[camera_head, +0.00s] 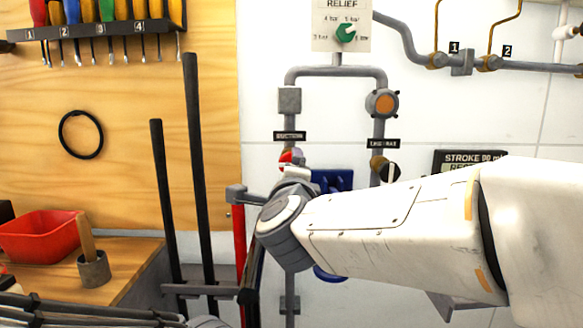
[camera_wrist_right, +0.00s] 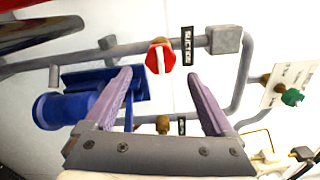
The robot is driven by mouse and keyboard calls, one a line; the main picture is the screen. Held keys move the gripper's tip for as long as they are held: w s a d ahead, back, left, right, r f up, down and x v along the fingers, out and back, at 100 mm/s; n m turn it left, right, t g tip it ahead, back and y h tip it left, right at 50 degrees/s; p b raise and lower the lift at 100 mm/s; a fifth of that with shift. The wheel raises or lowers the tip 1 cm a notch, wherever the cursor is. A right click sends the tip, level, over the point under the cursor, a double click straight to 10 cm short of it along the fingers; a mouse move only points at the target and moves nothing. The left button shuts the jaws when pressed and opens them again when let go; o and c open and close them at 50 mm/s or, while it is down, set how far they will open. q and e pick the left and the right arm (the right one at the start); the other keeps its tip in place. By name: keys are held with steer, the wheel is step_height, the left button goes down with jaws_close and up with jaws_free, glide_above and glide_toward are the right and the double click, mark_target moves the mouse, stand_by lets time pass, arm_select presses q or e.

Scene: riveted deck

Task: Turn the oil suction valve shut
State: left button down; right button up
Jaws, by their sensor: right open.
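The suction valve has a red knob with a white stripe (camera_wrist_right: 160,57) and sits on a grey pipe beside a black label (camera_wrist_right: 187,46) that reads as suction. In the right wrist view the stripe looks roughly crosswise to the pipe. In the head view only part of the red knob (camera_head: 286,157) shows above my right wrist. My right gripper (camera_wrist_right: 159,75) is open, its two fingers spread to either side of the knob in the picture, with nothing between them. I cannot tell how far the knob is from the fingertips. My left gripper is not in view.
A second valve with a black and white knob (camera_head: 391,172) is on the right pipe. A blue pump body (camera_wrist_right: 65,108) is close by the right gripper. Dark upright bars (camera_head: 200,180) stand left. A red bin (camera_head: 40,236) is on the wooden bench. A relief dial (camera_head: 345,33) is above.

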steer(key=s, duration=0.2)
steer(key=shift+s, duration=0.4)
steer(key=shift+f, duration=0.1)
